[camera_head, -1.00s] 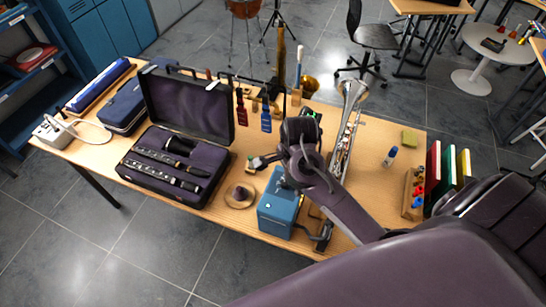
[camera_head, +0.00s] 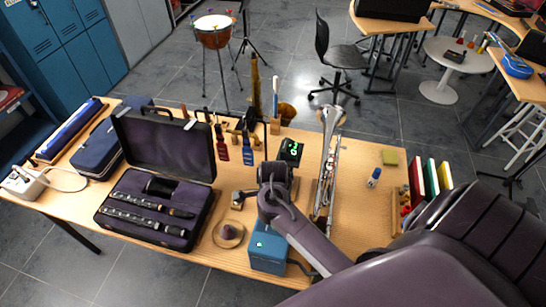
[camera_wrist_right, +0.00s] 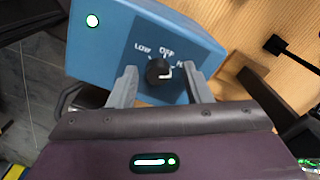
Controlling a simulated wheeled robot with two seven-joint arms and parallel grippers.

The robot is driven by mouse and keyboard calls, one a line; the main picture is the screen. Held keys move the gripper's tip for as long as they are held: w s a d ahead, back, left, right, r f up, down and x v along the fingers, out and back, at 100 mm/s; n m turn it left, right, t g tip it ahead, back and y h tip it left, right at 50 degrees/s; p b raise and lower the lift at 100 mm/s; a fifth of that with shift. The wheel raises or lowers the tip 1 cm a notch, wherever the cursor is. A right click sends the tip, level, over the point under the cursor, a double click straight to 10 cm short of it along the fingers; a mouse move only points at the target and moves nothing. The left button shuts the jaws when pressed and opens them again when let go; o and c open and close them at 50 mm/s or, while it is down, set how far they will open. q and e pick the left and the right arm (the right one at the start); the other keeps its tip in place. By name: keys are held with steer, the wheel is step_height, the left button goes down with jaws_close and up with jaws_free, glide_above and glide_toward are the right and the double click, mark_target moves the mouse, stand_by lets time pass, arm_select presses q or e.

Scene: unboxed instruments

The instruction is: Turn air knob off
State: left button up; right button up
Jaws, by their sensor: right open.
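The blue box (camera_head: 268,247) stands at the table's front edge in the head view. In the right wrist view the blue box (camera_wrist_right: 95,40) shows its face with a round black knob (camera_wrist_right: 158,72) under white labels LOW, OFF and a partly hidden one at right. The knob has a white mark on its lower right; its exact setting is hard to tell. My right gripper (camera_wrist_right: 160,78) is open, one finger on each side of the knob, with gaps visible. In the head view my right wrist hides its fingers. My left gripper is not in view.
An open case (camera_head: 155,210) with dark instrument parts lies left of the box. A round wooden stand (camera_head: 228,234) is close to the box's left. A silver trumpet (camera_head: 328,165) stands behind my right arm. A display with green digits (camera_head: 291,151) stands behind my wrist.

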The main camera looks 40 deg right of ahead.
steer(key=shift+s, duration=0.15)
steer(key=c, duration=0.7)
jaws_close()
steer(key=shift+n, duration=0.8)
steer(key=n, duration=0.5)
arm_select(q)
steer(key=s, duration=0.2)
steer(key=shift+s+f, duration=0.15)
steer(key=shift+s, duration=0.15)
arm_select(e)
steer(key=n, duration=0.5)
steer(key=shift+n, duration=0.3)
